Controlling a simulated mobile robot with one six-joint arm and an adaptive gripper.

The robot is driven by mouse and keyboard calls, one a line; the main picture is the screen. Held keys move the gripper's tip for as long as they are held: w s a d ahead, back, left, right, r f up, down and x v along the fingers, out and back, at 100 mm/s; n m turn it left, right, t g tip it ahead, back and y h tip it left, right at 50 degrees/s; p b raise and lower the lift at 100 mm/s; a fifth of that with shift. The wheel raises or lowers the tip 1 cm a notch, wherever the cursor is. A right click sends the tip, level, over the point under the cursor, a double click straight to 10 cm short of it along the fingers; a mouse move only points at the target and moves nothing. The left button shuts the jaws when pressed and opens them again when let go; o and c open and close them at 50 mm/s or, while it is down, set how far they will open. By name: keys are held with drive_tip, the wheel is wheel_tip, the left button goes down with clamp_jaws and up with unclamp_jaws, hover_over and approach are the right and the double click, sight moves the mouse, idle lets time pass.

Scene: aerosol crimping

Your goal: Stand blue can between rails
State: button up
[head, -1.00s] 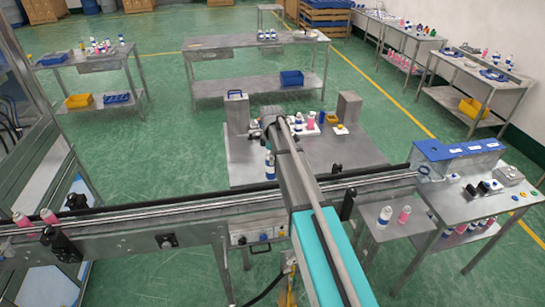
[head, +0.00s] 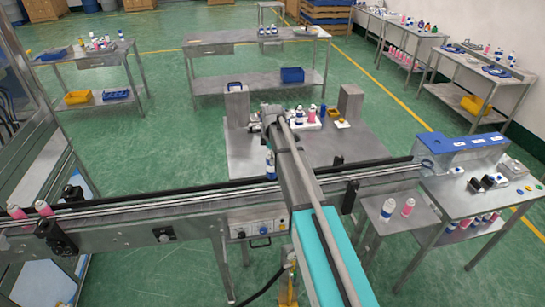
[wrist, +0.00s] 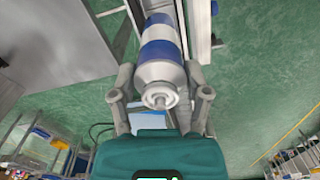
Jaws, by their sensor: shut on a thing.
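The blue can (wrist: 161,50), white with blue bands and a pale valve on top, is between the two fingers of my gripper (wrist: 159,82) in the wrist view. My gripper is shut on it near its valve end. In the head view the blue can (head: 270,164) shows upright just left of my arm, by the far rail (head: 215,187) of the conveyor. My arm hides the gripper fingers there. In the wrist view a metal rail (wrist: 201,40) runs close beside the can's lower end. I cannot tell whether its base is between the rails or touches the belt.
Two pink cans (head: 30,209) stand at the conveyor's left end, by a black fixture (head: 56,238). A side table (head: 415,222) at right holds a blue-and-white can and a pink one. Behind the conveyor, a low platform (head: 345,149) holds several bottles and two grey posts.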

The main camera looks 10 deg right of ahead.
sight(272, 175)
drive_tip(key=shift+f+b, duration=4.5)
drive_tip(key=shift+f, duration=0.2)
drive_tip(key=shift+f+b, duration=0.5)
drive_tip(key=o, duration=1.2)
drive_tip(key=shift+r, duration=0.1)
